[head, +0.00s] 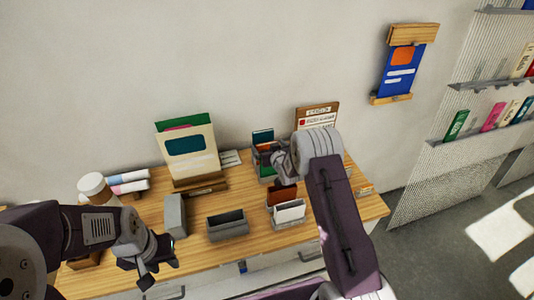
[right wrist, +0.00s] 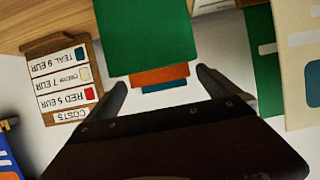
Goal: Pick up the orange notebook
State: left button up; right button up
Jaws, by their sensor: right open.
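The orange notebook (right wrist: 160,76) shows in the right wrist view as a narrow band between a large green notebook (right wrist: 145,35) and a blue one (right wrist: 165,87); most of it is hidden by the green one. In the head view these stand in a grey holder (head: 256,163) at the back of the table, partly covered by my right gripper (head: 274,160). My right gripper is open and empty, with its fingers on either side of the notebooks in the wrist picture; I cannot tell whether they touch. My left gripper (head: 152,264) hangs over the front left of the table; its jaws are unclear.
A price board (right wrist: 62,82) stands beside the holder. On the wooden table (head: 240,191) are a cream and green folder stand (head: 190,148), an empty grey tray (head: 227,226), a grey block (head: 175,215), a card holder (head: 289,212) and a cup (head: 95,187).

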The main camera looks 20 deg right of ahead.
jog(key=shift+w+f, duration=0.25)
jog(key=shift+w, duration=0.05)
jog(key=shift+r, duration=0.1)
jog(key=c, duration=1.8)
